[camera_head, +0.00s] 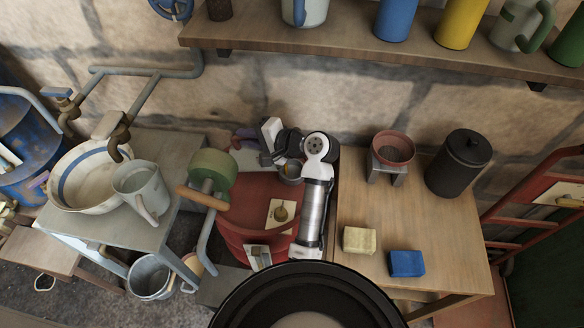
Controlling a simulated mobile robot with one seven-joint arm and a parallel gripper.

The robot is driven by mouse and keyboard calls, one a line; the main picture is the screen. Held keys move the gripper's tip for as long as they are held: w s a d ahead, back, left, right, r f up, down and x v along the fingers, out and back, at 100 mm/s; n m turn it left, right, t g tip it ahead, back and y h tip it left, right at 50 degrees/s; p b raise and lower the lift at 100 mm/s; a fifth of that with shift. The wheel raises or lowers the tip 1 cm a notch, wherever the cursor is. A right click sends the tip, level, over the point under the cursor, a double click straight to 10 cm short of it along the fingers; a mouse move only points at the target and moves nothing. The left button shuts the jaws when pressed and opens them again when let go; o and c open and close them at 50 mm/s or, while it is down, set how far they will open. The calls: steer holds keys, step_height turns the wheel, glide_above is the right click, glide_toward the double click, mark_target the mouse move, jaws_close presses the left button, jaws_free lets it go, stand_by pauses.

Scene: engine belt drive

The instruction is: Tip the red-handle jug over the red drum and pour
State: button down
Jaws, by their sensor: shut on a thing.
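The red drum (262,192) stands in the middle, left of the wooden table, with paper labels on its side. My gripper (287,153) is over the back right part of the drum, at the end of my arm, which rises in front of it. It is shut on a small grey vessel (291,171), which looks like the jug.
The wooden table (440,228) at right holds a pink bowl (394,147) on a stand, a black canister (459,163), and a cream and a blue block. A green roller (212,170) stands left of the drum. A shelf (360,45) with jugs runs above.

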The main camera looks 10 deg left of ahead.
steer(key=shift+d+r, duration=0.5)
steer(key=shift+d, duration=0.05)
steer(key=shift+w+d+r+y, duration=0.1)
steer(key=shift+d+r+y, duration=0.35)
steer(key=shift+d+y, duration=0.05)
steer(key=shift+d, duration=0.15)
steer(key=shift+d+r+m+t+y, duration=0.15)
steer(key=shift+d+m+t+y, duration=0.1)
steer(key=shift+m+t+y, duration=0.05)
